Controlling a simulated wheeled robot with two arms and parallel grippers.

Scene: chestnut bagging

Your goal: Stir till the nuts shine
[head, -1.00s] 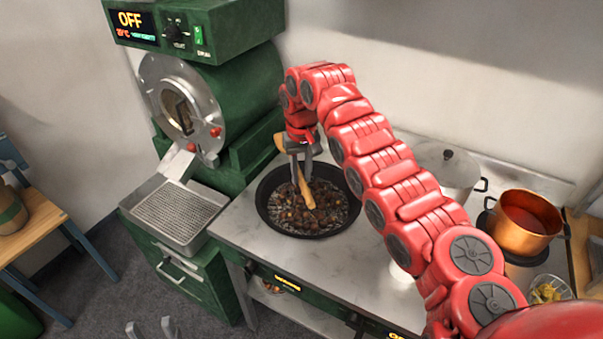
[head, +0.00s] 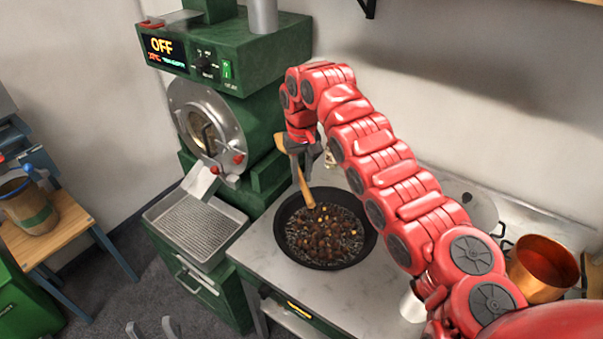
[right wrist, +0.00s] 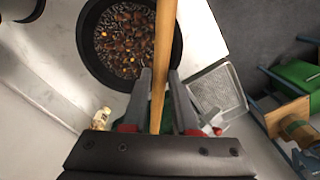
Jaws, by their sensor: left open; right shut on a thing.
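A dark round pan (head: 368,250) on the steel counter holds glossy brown chestnuts (head: 325,238) among small dark grains; it also shows in the right wrist view (right wrist: 91,62). My right gripper (head: 312,158) is above the pan's back left side, shut on a wooden spoon (head: 304,182). The spoon slants down with its lower end at the far part of the nuts; I cannot tell if it touches them. In the right wrist view its handle (right wrist: 163,60) runs between the fingers. My left gripper (head: 152,329) shows only its fingertips at the bottom edge, apart and empty.
A green roaster (head: 258,95) reading OFF stands left of the pan, with a perforated metal tray (head: 195,228) before it. A copper pot (head: 541,270) is at the right of the counter. A wooden side table (head: 50,245) with a bucket (head: 28,207) stands far left.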

